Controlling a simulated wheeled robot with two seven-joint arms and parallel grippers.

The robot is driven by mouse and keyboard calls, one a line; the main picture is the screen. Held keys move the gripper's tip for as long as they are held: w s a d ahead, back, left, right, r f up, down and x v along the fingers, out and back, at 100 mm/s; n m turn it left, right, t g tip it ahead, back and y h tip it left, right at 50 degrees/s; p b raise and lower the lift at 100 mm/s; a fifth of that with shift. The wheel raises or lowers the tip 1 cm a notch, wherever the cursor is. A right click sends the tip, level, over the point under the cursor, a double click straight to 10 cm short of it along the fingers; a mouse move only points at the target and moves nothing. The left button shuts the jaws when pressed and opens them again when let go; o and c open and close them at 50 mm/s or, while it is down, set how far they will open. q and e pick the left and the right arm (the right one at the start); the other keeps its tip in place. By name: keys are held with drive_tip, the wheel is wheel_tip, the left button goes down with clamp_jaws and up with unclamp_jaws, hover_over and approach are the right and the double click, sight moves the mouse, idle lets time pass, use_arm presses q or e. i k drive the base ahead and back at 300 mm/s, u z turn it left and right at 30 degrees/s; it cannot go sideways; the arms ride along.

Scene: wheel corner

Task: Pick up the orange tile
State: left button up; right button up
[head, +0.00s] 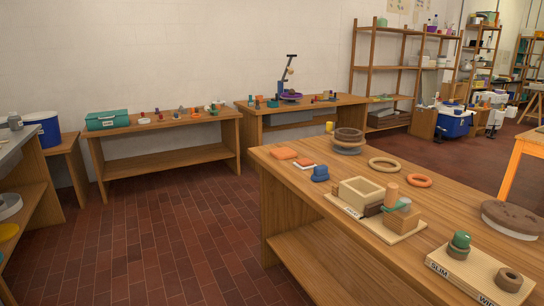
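An orange tile (284,153) lies flat near the far left corner of the wooden table (290,199) at the right. Neither of my grippers shows in the head view, and nothing is seen touching the orange tile.
A blue piece (320,173), an orange ring (418,180), a tan ring (385,164) and dark round discs (349,138) stand nearby. A board with a box and blocks (363,191) is closer. Tiled floor (160,237) is free left of the table.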

sight(284, 153)
drive_tip(key=u, duration=1)
drive_tip(key=i, duration=1.2)
drive_tip(key=u, duration=0.4)
drive_tip(key=i, duration=1.35)
drive_tip(key=z, duration=0.8)
